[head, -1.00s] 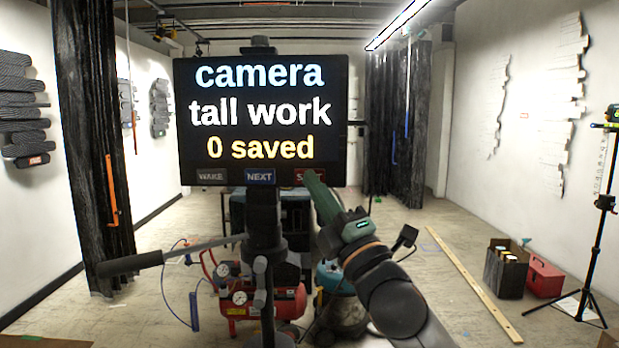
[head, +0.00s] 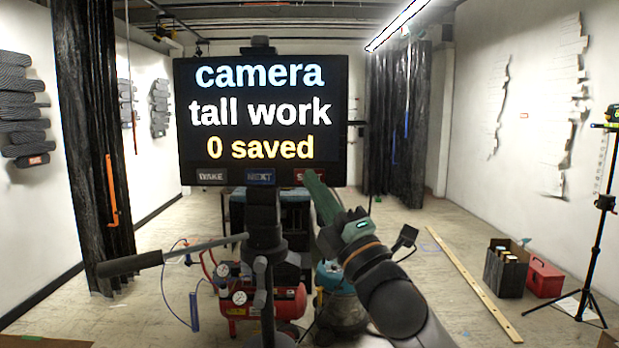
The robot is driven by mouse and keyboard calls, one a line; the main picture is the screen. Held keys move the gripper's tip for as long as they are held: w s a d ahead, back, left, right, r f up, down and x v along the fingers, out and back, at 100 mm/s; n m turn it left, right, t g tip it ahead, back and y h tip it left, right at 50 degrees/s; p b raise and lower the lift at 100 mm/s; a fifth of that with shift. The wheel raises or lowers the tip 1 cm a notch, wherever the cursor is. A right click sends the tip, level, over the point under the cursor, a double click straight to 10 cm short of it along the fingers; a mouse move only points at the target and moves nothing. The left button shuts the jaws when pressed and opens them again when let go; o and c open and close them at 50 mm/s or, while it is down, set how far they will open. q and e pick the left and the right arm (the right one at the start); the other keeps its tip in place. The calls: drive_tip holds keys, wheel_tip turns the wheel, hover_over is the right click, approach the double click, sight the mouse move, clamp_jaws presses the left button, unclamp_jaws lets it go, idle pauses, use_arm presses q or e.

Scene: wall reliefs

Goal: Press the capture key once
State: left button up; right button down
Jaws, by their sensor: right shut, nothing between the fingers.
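A black screen (head: 262,75) on a stand reads "camera", "tall work" and "0 saved". Along its lower edge are a grey WAKE key (head: 211,176), a blue NEXT key (head: 260,177) and a red key (head: 300,174) whose label starts with S. The rest of that label is hidden behind my right gripper. No key reads "capture". My right gripper (head: 309,174) is shut and empty, its green fingers pointing up and left, with the tip over the red key in the picture. I cannot tell whether it touches the key. My left gripper is not in view.
The stand has a handle (head: 130,264) sticking out to the left. A red compressor (head: 262,304) is on the floor below. A black box (head: 506,268), a red toolbox (head: 545,279), a long plank (head: 472,284) and a tripod (head: 597,240) are at the right.

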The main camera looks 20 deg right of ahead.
drive_tip(key=shift+w, duration=0.1)
drive_tip(key=shift+w+d, duration=0.15)
drive_tip(key=shift+w, duration=0.15)
drive_tip(key=shift+w+d, duration=0.15)
drive_tip(key=shift+w, duration=0.25)
idle(0.7)
drive_tip(key=shift+s, duration=0.15)
drive_tip(key=shift+s+a+p, duration=0.25)
drive_tip(key=shift+s+p, duration=0.1)
drive_tip(key=shift+s, duration=0.3)
drive_tip(key=shift+s+a+p, duration=0.1)
drive_tip(key=shift+s+a, duration=0.2)
drive_tip(key=shift+s, duration=0.5)
drive_tip(key=shift+s+a+p, duration=0.15)
drive_tip(key=shift+s+a, duration=0.1)
drive_tip(key=shift+s, duration=0.55)
drive_tip(key=shift+s+a+p, duration=0.1)
drive_tip(key=shift+s+a, duration=0.2)
drive_tip(key=shift+s, duration=0.5)
